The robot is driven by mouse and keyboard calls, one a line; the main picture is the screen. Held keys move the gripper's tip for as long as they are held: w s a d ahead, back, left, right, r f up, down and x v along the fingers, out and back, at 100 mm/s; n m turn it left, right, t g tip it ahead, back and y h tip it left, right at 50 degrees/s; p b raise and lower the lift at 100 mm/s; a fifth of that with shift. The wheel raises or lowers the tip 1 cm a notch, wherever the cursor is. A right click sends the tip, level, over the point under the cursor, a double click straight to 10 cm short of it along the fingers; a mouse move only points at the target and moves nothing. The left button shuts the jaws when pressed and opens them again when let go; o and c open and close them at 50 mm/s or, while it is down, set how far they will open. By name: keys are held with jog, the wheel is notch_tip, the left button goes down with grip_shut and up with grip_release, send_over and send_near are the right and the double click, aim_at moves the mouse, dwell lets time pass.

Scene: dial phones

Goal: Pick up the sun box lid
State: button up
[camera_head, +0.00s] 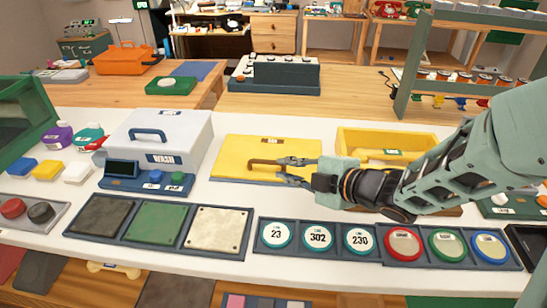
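A flat yellow lid (234,150) with a brown bar handle (262,163) and a small label at its far edge lies on the white counter, left of the yellow box. I take it for the sun box lid, though I cannot read its label. My gripper (282,170) reaches in from the right, over the lid's right part, at the right end of the handle. Its two fingers look spread apart, one on the far side and one on the near side. Whether they touch the handle is unclear. The gripper and wrist hide the handle's right end and part of the lid's right edge.
An open yellow box (408,134) stands behind my arm. A grey WASH box (190,128) stands close left of the lid. Dark trays hold square tiles (157,222) and round dials (318,238) in front. A green shelf rack (408,80) rises at the back right.

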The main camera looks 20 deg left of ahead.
aim_at(268, 162)
jog(key=x, duration=0.2)
jog(key=b+x, duration=0.1)
jog(key=x, duration=0.4)
jog(key=shift+w+a+f+b, duration=0.1)
jog(key=shift+w+b, duration=0.2)
jog(key=shift+w, duration=0.15)
jog(key=shift+c, duration=0.2)
grip_shut()
